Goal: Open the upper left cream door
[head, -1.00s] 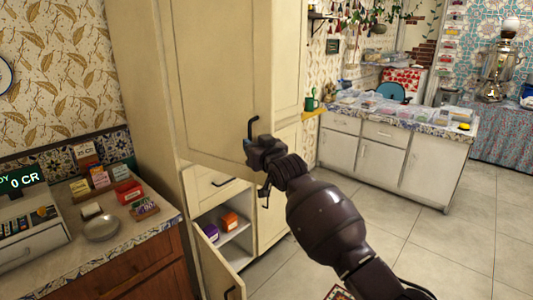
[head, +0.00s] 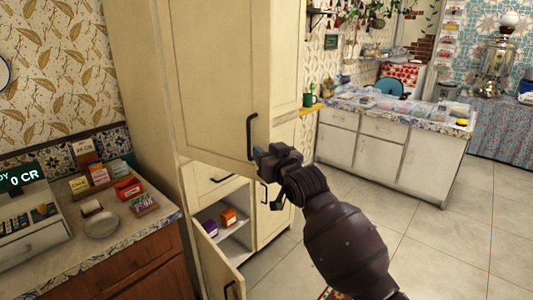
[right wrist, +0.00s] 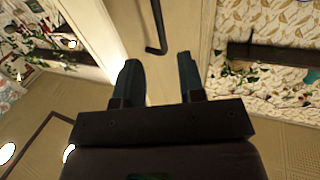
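The upper left cream door (head: 212,75) fills the middle of the head view and looks closed or nearly so. Its black bar handle (head: 250,136) is at its lower right edge. My right gripper (head: 258,158) is just below and right of the handle's lower end. In the right wrist view the handle (right wrist: 156,30) lies beyond the two fingertips of my right gripper (right wrist: 159,62). The fingers are apart with nothing between them. My left gripper is not in view.
A lower cabinet door (head: 215,262) stands open below, with a drawer (head: 212,180) above the shelf of small boxes (head: 228,216). A counter with a cash register (head: 30,225) is at left. Tiled floor (head: 430,245) is clear at right.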

